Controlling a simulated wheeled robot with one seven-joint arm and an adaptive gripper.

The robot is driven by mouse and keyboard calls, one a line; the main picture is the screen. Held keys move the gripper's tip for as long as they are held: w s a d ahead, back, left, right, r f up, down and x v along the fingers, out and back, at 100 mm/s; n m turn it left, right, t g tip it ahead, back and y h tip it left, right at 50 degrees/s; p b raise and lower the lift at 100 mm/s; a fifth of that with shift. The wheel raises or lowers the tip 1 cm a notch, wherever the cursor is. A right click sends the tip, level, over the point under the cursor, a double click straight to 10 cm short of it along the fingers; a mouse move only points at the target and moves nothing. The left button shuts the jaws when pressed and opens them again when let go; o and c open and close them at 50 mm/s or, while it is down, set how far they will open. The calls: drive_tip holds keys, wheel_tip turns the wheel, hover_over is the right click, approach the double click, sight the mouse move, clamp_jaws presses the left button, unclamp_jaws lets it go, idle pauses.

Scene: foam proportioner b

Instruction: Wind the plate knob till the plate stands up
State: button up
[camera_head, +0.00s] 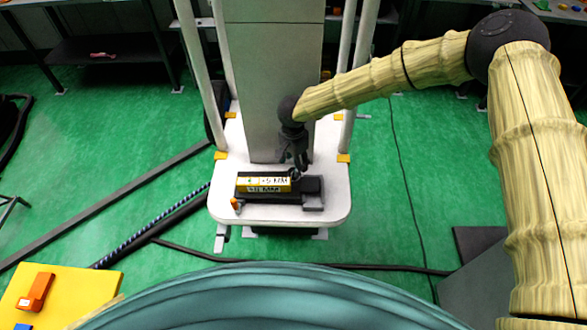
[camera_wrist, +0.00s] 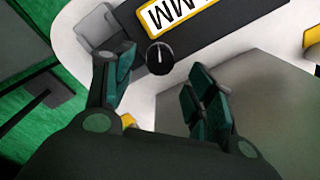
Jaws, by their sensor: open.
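The plate (camera_head: 263,184) has dark lettering, white label areas and yellow edging. It sits on a black device (camera_head: 313,187) on a white platform; I cannot tell its exact tilt. The wrist view shows part of the plate (camera_wrist: 180,14) at the top, cut off by the frame. A round black knob with a white pointer mark (camera_wrist: 160,57) is beside the plate in the wrist view. My gripper (camera_head: 298,163) is over the back of the device. In the wrist view my gripper (camera_wrist: 163,73) is open and empty, its fingers on either side of the knob, with no visible contact.
The white platform (camera_head: 225,205) carries a grey column (camera_head: 268,80) close behind the device, with white posts beside it. A small orange part (camera_head: 236,204) is at the device's front left. A yellow table (camera_head: 65,298) with an orange object (camera_head: 36,291) is at lower left.

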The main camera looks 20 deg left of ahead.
wheel_tip(320, 180, up, 7)
idle(0.3)
drive_tip(key=shift+f, duration=0.15)
drive_tip(key=shift+c, duration=0.3)
